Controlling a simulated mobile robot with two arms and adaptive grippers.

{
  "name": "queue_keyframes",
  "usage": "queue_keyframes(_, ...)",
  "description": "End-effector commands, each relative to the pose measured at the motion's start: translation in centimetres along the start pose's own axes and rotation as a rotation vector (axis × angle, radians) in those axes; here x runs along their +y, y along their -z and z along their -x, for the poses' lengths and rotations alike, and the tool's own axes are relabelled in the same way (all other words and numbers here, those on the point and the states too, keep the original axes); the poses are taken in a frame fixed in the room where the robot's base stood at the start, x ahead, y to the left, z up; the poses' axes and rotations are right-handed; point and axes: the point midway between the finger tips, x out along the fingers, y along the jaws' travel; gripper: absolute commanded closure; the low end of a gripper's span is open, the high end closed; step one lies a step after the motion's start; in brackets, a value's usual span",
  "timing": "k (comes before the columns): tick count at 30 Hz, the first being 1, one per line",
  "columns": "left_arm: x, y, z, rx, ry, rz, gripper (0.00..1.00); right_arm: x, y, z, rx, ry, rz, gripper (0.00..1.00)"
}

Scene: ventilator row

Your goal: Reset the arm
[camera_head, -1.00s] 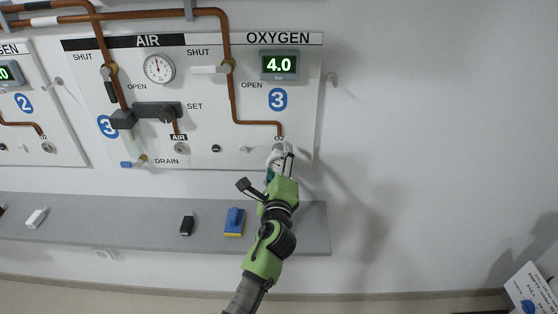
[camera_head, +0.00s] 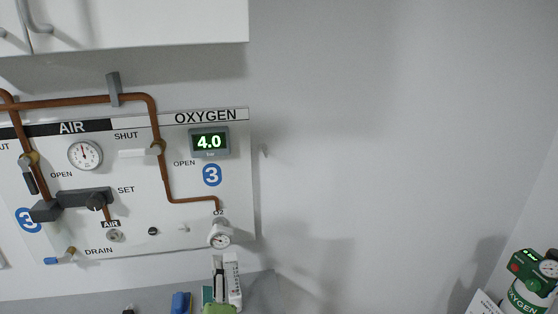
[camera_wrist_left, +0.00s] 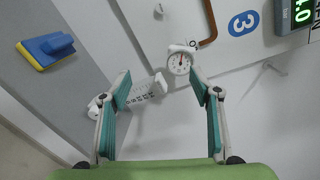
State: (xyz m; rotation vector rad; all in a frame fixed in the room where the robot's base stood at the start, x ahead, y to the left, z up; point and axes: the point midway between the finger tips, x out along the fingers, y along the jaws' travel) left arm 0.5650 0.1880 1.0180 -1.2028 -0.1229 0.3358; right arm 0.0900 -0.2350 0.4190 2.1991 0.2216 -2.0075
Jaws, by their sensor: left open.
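My left gripper (camera_head: 222,272) is at the bottom of the head view, below the panel's O2 outlet. Its two teal-padded fingers are spread wide in the left wrist view (camera_wrist_left: 158,88), with no object clamped between them. My right gripper is not in view.
The grey shelf (camera_head: 262,290) runs under the panel (camera_head: 190,218). A blue-and-yellow block (camera_wrist_left: 47,50) lies on it. A white printed object (camera_wrist_left: 146,94) shows beyond the left finger. A green-labelled oxygen cylinder (camera_head: 525,297) stands far right.

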Motion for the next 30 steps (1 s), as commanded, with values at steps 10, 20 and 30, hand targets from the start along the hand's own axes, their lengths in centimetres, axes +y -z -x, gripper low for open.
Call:
queue_keyframes(10, 17.1, -4.4, 10.2, -0.138, -0.676, 0.894, 0.43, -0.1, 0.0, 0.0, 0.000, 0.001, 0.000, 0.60)
queue_keyframes(20, 21.6, -3.3, 20.8, -0.290, -1.107, 1.252, 0.43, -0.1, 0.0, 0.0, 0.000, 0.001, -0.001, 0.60)
queue_keyframes(30, 26.0, -0.9, 23.8, -0.373, -1.284, 1.323, 0.43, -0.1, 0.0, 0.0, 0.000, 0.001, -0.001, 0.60)
